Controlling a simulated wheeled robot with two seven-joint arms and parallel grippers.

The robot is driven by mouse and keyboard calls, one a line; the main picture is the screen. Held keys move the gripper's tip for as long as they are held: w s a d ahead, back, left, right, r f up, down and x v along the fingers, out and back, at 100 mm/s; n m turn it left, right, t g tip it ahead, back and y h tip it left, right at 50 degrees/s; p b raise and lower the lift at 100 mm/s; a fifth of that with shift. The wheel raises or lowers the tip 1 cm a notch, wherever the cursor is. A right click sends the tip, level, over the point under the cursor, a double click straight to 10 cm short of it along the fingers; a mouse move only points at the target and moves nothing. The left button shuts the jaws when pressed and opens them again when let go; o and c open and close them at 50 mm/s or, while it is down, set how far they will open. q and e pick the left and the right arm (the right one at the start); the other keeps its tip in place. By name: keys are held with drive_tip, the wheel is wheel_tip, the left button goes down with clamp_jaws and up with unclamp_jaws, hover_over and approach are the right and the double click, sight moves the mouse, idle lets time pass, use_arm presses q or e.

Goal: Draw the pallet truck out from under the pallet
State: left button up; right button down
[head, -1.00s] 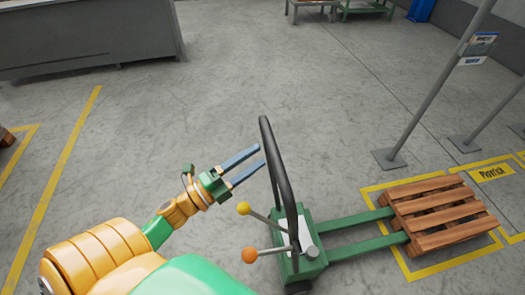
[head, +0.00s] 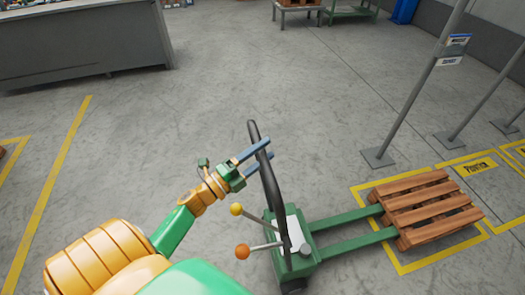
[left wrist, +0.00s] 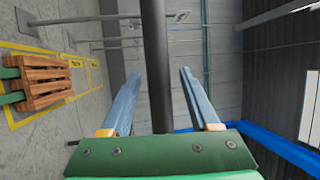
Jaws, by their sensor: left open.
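The green pallet truck (head: 298,262) stands at the lower middle of the head view, with its black loop handle (head: 270,190) upright. Its two forks (head: 345,220) run right to the wooden pallet (head: 425,205); how far they reach under it is hidden. The pallet also shows in the left wrist view (left wrist: 45,80). My left gripper (head: 269,149) is open at the upper part of the handle. In the left wrist view the handle's dark bar (left wrist: 158,70) stands between the spread blue fingers (left wrist: 160,75), with gaps beside it. My right gripper is out of view.
Yellow floor lines (head: 408,268) frame the pallet. A grey sign post (head: 415,95) stands behind the forks, with more posts to its right. A grey counter (head: 95,50) is at the far left. The floor left of the truck is mostly open.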

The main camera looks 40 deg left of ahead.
use_arm(q)
drive_tip(key=shift+c, duration=1.3)
clamp_jaws()
drive_tip(key=shift+r, duration=0.1)
